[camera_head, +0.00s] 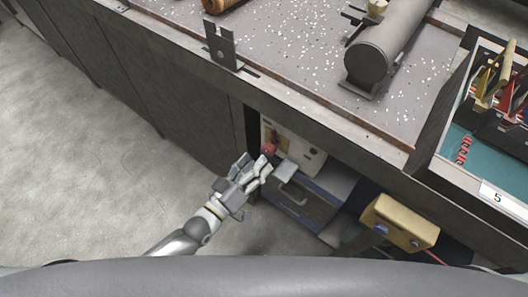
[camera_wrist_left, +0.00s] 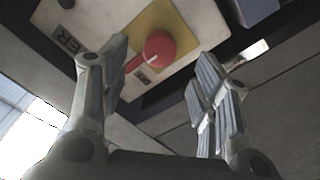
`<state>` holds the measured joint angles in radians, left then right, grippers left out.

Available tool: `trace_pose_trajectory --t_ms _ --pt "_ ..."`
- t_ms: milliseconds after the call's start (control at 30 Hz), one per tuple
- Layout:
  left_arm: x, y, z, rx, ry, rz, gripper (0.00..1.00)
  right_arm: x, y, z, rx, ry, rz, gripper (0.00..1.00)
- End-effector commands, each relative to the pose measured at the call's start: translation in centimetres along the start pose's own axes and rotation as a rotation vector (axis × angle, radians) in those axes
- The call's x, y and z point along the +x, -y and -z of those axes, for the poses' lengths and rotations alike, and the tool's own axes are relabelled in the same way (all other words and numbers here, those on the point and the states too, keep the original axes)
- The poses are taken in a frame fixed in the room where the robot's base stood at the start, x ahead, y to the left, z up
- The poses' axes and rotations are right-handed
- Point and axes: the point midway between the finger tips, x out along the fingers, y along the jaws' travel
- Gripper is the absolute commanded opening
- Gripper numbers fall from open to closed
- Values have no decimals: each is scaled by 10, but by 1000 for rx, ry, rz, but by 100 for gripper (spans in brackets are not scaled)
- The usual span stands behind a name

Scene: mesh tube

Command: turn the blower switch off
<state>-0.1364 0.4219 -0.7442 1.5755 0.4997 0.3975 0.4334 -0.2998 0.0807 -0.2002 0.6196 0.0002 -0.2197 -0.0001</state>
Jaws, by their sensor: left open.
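The blower switch is a red rotary knob (camera_wrist_left: 158,48) on a yellow plate (camera_wrist_left: 140,32), fixed to a white panel (camera_wrist_left: 85,22) under the bench. In the wrist view a narrow red lever end points down and left toward partly readable lettering. In the head view the red knob (camera_head: 268,148) sits just beyond my left gripper (camera_head: 257,166). My left gripper (camera_wrist_left: 163,62) is open, with its fingers on either side of the knob in the wrist view. I cannot tell if a finger touches it. My right gripper is out of view.
The bench top (camera_head: 290,65) overhangs the panel. A grey cylinder (camera_head: 370,55) and an upright metal bracket (camera_head: 221,46) stand on it. A yellow box (camera_head: 400,222) is at the lower right. A teal-lined tool tray (camera_head: 460,145) is at right. Open floor (camera_head: 90,170) lies left.

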Motion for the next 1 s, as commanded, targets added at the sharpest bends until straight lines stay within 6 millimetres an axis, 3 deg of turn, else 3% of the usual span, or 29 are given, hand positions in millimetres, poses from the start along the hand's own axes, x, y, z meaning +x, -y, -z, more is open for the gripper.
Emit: trace_pose_trajectory --t_ms 133,333,1000 --pt "-30 0 0 -1 1 1 56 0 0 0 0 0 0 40" --pt "-52 0 1 -1 -3 0 56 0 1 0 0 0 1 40" --pt "-56 1 1 2 -1 3 56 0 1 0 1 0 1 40"
